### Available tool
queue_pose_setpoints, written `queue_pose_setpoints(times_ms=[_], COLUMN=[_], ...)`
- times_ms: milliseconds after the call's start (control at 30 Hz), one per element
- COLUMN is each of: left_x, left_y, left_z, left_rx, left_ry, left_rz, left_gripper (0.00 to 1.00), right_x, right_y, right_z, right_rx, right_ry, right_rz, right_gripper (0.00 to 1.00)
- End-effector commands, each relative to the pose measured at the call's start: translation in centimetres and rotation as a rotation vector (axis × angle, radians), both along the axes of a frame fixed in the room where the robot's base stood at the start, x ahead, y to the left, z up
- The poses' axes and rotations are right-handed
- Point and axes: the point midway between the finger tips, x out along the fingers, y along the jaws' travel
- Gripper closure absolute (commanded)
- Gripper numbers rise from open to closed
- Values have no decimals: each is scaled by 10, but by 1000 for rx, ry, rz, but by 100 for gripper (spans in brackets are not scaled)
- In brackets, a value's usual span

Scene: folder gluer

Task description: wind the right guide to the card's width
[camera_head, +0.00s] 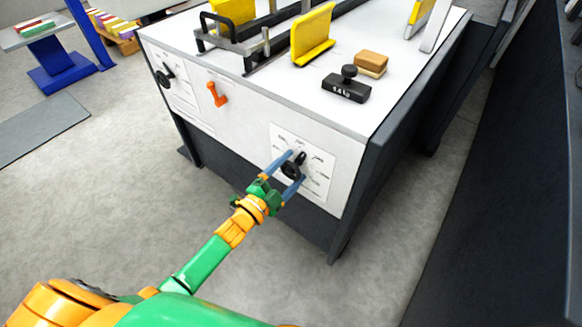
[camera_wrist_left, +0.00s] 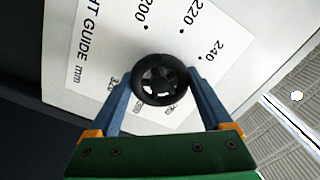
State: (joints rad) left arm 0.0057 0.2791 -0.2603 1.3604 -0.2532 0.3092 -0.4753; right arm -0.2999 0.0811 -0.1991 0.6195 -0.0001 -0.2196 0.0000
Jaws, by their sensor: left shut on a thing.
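My left gripper (camera_head: 291,172) is shut on a round black knob (camera_head: 292,169) on the machine's white front panel. The left wrist view shows the knob (camera_wrist_left: 159,78) between the two blue fingers (camera_wrist_left: 160,92). A white scale plate (camera_head: 315,152) surrounds the knob. In the left wrist view the plate (camera_wrist_left: 130,50) reads "GUIDE mm", with 200, 220 and 240 legible; the knob's pointer setting is not clear. On the machine's top stand upright yellow plates, one near the middle (camera_head: 312,36) and one farther left (camera_head: 232,12). I cannot identify the card. My right gripper is not in view.
An orange lever (camera_head: 217,93) and another black knob (camera_head: 165,76) are on the panel's left part. A black block with a knob (camera_head: 346,86) and a tan block (camera_head: 371,63) sit on the top (camera_head: 385,105). The grey floor in front is clear.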

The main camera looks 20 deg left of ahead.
Motion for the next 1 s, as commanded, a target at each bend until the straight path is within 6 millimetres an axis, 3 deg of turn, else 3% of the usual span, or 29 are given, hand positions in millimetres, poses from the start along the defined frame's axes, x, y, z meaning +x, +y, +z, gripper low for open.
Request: queue_pose_setpoints(times_ms=[1000], left_x=[0], left_y=[2], left_z=[0], left_rx=[-859], left_ry=[315], left_rz=[1], left_gripper=[73], right_x=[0], right_y=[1], right_z=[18], right_rx=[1], right_ry=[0], right_rz=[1], right_gripper=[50])
